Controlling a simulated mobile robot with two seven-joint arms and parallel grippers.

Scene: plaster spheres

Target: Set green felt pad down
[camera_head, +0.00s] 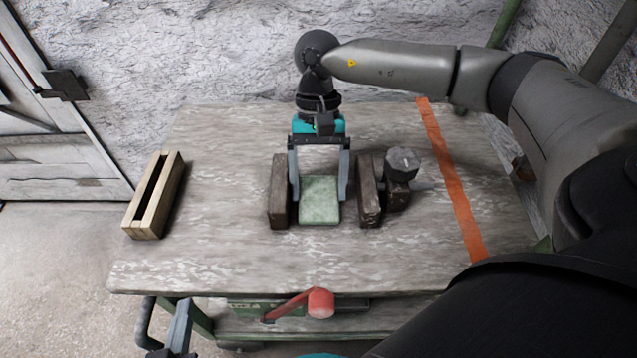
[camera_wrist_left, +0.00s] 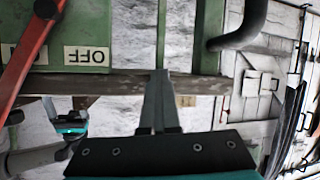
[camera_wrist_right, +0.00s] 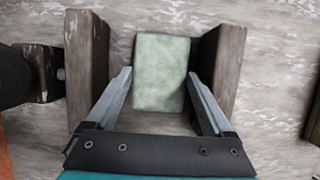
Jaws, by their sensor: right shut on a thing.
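The green felt pad (camera_head: 319,207) is a pale green block near the middle of the table. My right gripper (camera_head: 319,198) comes down on it from behind, shut on it with one finger along each side. In the right wrist view the pad (camera_wrist_right: 161,75) sits between the fingertips. Brown blocks stand on both sides, the left block (camera_head: 278,191) and the right block (camera_head: 369,190). I cannot tell whether the pad touches the tabletop. My left gripper (camera_head: 181,324) is below the table's front edge, its fingers together and empty in the left wrist view (camera_wrist_left: 158,75).
The worn table (camera_head: 225,265) has clear room at front and left. A wooden slotted box (camera_head: 147,222) stands at its left edge. A dark knob (camera_head: 402,164) rises beside the right block. An orange strip (camera_head: 452,185) crosses the right side. A red lever (camera_head: 319,303) sticks out under the front edge.

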